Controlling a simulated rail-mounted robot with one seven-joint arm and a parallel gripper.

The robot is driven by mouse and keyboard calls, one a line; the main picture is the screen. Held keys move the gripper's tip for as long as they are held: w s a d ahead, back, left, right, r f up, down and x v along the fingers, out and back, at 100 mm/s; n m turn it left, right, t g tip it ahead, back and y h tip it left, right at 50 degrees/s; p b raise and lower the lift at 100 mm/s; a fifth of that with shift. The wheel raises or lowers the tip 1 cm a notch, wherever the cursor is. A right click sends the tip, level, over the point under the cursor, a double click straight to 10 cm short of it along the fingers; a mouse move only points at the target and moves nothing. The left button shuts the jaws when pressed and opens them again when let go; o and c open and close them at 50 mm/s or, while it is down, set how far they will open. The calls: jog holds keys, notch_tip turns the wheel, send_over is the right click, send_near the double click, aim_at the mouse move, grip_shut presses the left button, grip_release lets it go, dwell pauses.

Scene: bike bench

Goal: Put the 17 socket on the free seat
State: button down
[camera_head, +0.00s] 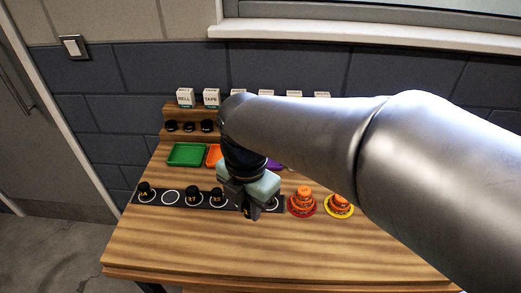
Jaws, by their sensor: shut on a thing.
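A black strip (157,198) on the wooden bench carries a row of white ring seats. Black sockets with yellow numbers stand on it: one at the left end (145,189), one that looks like 27 (192,197) and another to its right (217,197). An empty ring seat (170,197) shows between the left-end socket and the 27. My gripper (246,210) points down over the right part of the strip, shut on a dark socket whose yellow mark is too small to read. Another white ring (273,203) shows just right of my gripper, partly hidden.
Green (187,154) and orange (212,156) trays lie behind the strip; a purple one (275,165) is mostly hidden. Orange stacked parts stand on red (302,203) and yellow (339,206) rings at right. A wooden step (178,109) with labelled white blocks is behind. The bench front is clear.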

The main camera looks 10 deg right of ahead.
jog(key=w+f, duration=0.3)
jog(key=w, duration=0.1)
jog(key=w+f+p, duration=0.1)
jog(key=w+f, duration=0.1)
jog(key=w, duration=0.2)
jog(key=w+f+p, duration=0.1)
jog(key=w+f, duration=0.2)
jog(key=w, duration=0.1)
jog(key=shift+w+a+f, duration=0.15)
jog(key=shift+a+f, duration=0.15)
jog(key=shift+a, duration=0.1)
jog(key=shift+w+f, duration=0.2)
jog(key=shift+f, duration=0.05)
jog(key=shift+w+f, duration=0.2)
jog(key=shift+f, duration=1.55)
jog(key=shift+f, duration=0.2)
jog(key=c, duration=1.3)
grip_release()
jog(key=shift+o, duration=0.2)
jog(key=shift+r, duration=0.15)
